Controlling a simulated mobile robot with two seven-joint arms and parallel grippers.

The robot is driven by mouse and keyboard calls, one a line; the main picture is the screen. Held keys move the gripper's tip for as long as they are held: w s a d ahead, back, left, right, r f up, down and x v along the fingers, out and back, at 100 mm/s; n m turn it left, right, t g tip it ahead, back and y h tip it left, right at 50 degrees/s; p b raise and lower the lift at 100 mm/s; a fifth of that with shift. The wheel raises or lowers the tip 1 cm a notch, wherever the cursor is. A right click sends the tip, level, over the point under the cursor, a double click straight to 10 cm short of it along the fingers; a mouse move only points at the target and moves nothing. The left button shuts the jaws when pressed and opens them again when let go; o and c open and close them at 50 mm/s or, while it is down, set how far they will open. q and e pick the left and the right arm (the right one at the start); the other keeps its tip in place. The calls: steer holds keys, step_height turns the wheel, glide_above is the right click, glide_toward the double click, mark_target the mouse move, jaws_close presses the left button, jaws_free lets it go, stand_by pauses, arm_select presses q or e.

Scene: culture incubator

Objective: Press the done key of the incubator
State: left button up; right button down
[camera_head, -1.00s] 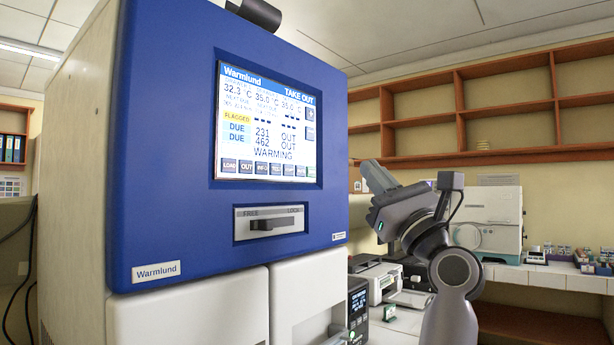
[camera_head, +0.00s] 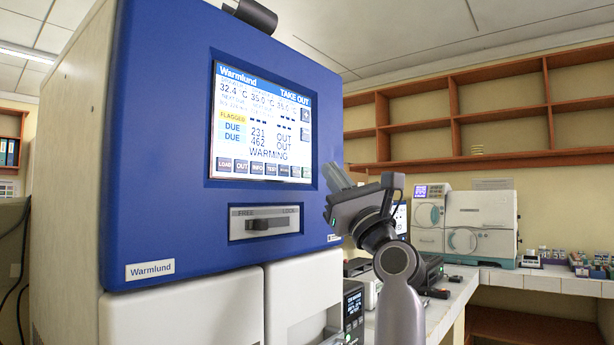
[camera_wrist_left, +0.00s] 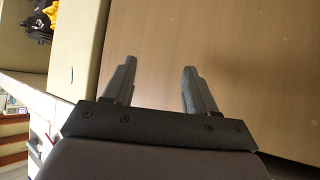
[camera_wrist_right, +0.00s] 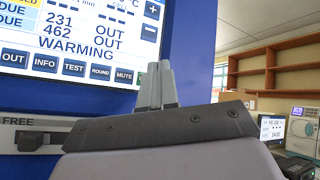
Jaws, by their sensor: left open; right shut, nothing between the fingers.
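The incubator (camera_head: 180,225) has a blue front with a lit touch screen (camera_head: 262,125) headed TAKE OUT. A row of keys runs along the screen's bottom; the right wrist view reads OUT, INFO, TEST, ROUND and MUTE (camera_wrist_right: 124,76). I cannot read a done key in any view; the keys at the row's right end are too small in the head view. My right gripper (camera_head: 336,177) is shut and empty, just right of the screen in the head view. Its fingertips (camera_wrist_right: 155,68) overlap the screen's lower right edge in the right wrist view; contact cannot be told. My left gripper (camera_wrist_left: 157,78) is open and empty before a plain beige surface.
A FREE/LOCK slider (camera_head: 268,223) sits below the screen. White doors (camera_head: 190,310) lie under the blue panel. A bench (camera_head: 545,280) with white devices (camera_head: 480,225) and small vials stands at the right, below wooden shelves (camera_head: 490,110).

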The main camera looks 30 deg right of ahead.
steer(key=shift+w+a+h, duration=0.15)
steer(key=shift+w+a, duration=0.05)
steer(key=shift+w, duration=0.25)
steer(key=shift+w+a+h, duration=0.15)
steer(key=shift+w+a, duration=0.05)
steer(key=shift+w, duration=0.25)
stand_by(0.9)
stand_by(0.5)
steer(key=shift+w+a+p, duration=0.2)
steer(key=shift+w+p, duration=0.2)
steer(key=shift+w+a, duration=0.1)
steer(key=shift+w, duration=0.2)
stand_by(0.5)
steer(key=shift+s, duration=0.15)
steer(key=shift+s+d+p, duration=0.3)
steer(key=shift+s+p, duration=0.05)
steer(key=shift+s, duration=0.2)
